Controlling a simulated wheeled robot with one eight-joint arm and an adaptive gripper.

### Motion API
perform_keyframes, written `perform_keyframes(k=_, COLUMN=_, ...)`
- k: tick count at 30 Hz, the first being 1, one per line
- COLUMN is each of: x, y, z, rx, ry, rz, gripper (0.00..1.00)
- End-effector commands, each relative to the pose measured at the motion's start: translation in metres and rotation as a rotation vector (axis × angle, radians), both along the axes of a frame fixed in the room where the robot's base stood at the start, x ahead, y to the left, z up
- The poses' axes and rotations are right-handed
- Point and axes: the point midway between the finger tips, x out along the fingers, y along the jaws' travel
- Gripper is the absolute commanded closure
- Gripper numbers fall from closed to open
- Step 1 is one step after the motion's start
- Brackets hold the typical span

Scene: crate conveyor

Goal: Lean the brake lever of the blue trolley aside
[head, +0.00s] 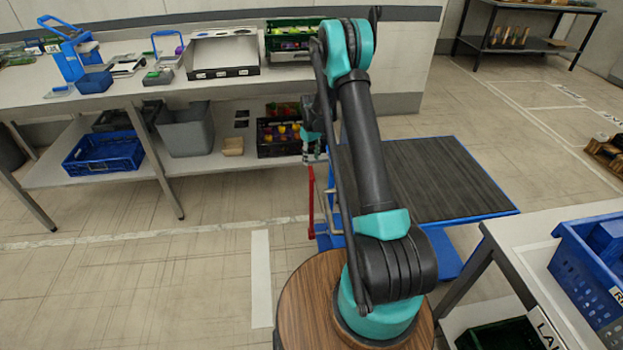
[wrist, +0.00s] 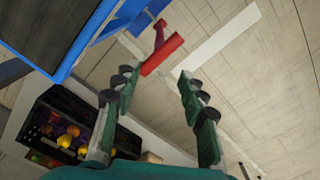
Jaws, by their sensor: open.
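The blue trolley (head: 470,216) has a dark ribbed deck and stands on the floor behind my arm. It also shows in the wrist view (wrist: 72,52) at the upper left. Its red brake lever (head: 310,208) looks upright at the trolley's left side in the head view. In the wrist view the lever's red grip (wrist: 163,54) lies just beyond my fingertips, roughly in line with the gap between them. My gripper (wrist: 156,82) is open and empty, pointing down. In the head view my gripper (head: 312,158) is partly hidden by my arm and sits above the lever.
A long workbench (head: 130,90) stands at the back left. Its lower shelf holds a blue crate (head: 105,152), a grey bin (head: 185,130) and a black crate (wrist: 42,107) of colourful items. A table (head: 520,262) with a blue crate (head: 590,268) is at the right. Floor left of the lever is clear.

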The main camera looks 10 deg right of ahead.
Motion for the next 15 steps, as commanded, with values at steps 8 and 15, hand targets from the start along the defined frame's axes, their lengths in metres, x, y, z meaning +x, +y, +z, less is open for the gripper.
perform_keyframes(k=8, x=0.0, y=0.0, z=-0.057, rx=0.0, ry=0.0, rz=0.0, gripper=0.58)
perform_keyframes(k=15, x=0.0, y=0.0, z=-0.098, rx=0.0, ry=0.0, rz=0.0, gripper=0.58)
